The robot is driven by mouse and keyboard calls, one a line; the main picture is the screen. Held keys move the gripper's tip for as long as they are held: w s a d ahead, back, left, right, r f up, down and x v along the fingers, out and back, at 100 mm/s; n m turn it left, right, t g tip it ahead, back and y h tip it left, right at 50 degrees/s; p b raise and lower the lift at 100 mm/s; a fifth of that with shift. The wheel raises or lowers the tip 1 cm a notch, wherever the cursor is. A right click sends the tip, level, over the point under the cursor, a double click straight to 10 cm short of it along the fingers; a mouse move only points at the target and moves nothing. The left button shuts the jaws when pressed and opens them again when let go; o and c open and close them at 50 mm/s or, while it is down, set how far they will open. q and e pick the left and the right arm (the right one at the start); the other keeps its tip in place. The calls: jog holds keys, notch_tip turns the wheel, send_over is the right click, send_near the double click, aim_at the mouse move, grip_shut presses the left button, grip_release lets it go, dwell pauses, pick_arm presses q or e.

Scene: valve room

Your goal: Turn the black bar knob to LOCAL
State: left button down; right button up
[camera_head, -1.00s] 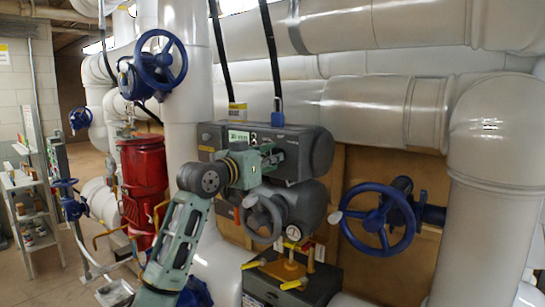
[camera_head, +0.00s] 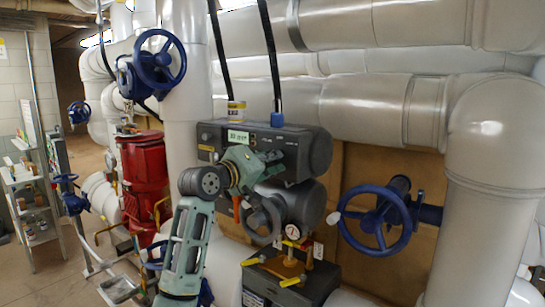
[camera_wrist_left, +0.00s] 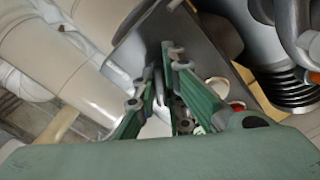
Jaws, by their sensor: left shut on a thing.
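The dark grey actuator box (camera_head: 312,148) is on the pipework in the middle of the head view, with a pale label on its front. My left gripper (camera_head: 272,158) is at the front face of this box, its fingers pointing right. In the left wrist view its green fingers (camera_wrist_left: 170,58) are close together against the grey panel (camera_wrist_left: 140,38). The black bar knob is hidden at the fingertips, so I take the fingers to be shut on it; its pointing direction cannot be read. A red part (camera_wrist_left: 238,106) shows beside the fingers. My right gripper is not in view.
A grey handwheel (camera_head: 266,218) and a round gauge (camera_head: 292,232) are below the box. A blue handwheel (camera_head: 378,218) is to the right, another blue one (camera_head: 158,60) at upper left. A red cylinder (camera_head: 142,170) stands left of my arm. Large white pipes run behind.

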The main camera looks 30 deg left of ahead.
pick_arm(q)
jog(key=shift+n, duration=0.6)
jog(key=shift+f, duration=0.1)
jog(key=c, duration=1.8)
grip_release()
jog(key=shift+c, duration=0.2)
jog(key=s, duration=1.2)
jog(key=shift+a, duration=0.45)
